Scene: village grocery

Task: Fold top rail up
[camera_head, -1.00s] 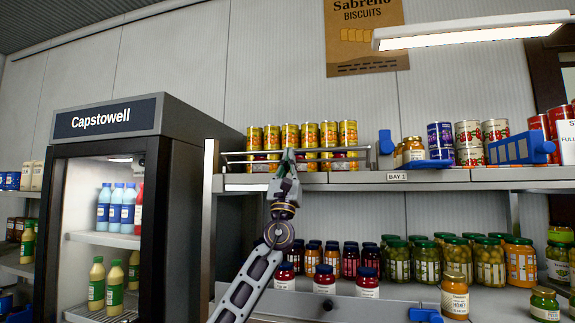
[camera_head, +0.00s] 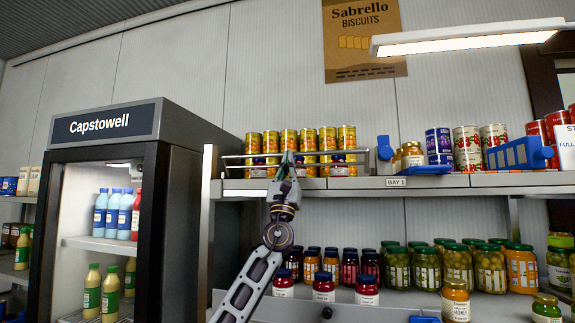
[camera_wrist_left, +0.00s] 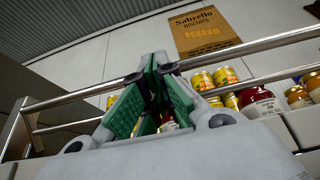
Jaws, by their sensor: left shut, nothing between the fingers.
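The top rail (camera_head: 235,156) is a thin metal double bar along the front of the upper shelf, before the yellow cans. It stands above the shelf edge in the head view. In the left wrist view the top rail (camera_wrist_left: 265,47) runs across behind the fingers. My left gripper (camera_head: 288,158) is at the middle of the rail, pointing up. Its green-padded fingers also show in the left wrist view (camera_wrist_left: 158,66), tips together at the upper bar. I cannot tell whether they touch it. The fingers hide part of the rail. My right gripper is not in view.
Yellow cans (camera_head: 328,142) and small red jars stand behind the rail. Blue holders (camera_head: 520,153) and more cans are farther right on the shelf. Many jars (camera_head: 400,267) fill the shelf below. A drinks cooler (camera_head: 150,210) stands on the left.

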